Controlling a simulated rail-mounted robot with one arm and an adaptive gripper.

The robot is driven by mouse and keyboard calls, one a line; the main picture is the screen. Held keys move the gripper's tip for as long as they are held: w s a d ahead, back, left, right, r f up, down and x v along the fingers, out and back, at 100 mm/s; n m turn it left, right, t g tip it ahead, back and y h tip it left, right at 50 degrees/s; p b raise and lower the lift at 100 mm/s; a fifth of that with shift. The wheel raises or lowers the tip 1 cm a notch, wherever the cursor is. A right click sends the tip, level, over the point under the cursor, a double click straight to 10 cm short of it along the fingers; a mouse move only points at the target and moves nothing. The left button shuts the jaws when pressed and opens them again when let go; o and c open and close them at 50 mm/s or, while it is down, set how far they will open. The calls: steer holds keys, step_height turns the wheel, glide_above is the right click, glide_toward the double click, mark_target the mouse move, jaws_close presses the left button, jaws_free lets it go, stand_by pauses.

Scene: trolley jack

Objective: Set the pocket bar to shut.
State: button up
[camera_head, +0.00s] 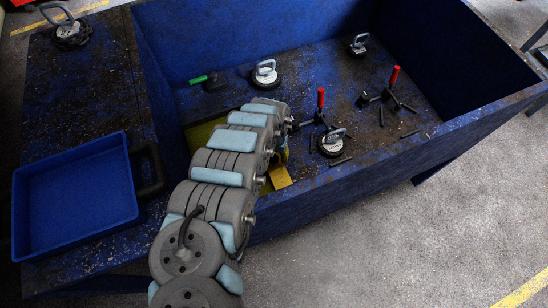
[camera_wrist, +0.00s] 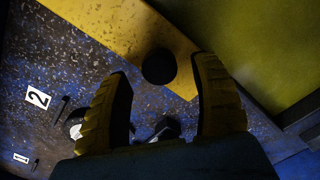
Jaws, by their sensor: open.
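A yellow bar, which looks like the pocket bar (camera_wrist: 110,25), runs diagonally across the top of the wrist view. A round black knob (camera_wrist: 158,66) stands on it. An olive panel (camera_wrist: 250,50), perhaps the pocket, lies right of the bar. My gripper (camera_wrist: 162,70) is open, its two ridged yellow fingers on either side of the knob, with a visible gap each side. I cannot tell how far above the bar the fingertips are. In the head view a yellow end of the bar (camera_head: 280,178) shows beside my arm, which hides most of the gripper and knob.
Several suction lifters with handles, one at the back (camera_head: 265,74), stand on the blue bench. Two red-handled clamps (camera_head: 320,100) stand right of my arm. Number plates 2 (camera_wrist: 38,97) and 1 (camera_wrist: 21,158) lie left. A blue tray (camera_head: 75,140) and high blue walls (camera_head: 480,125) flank the area.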

steer(key=shift+f, duration=0.75)
jaws_close()
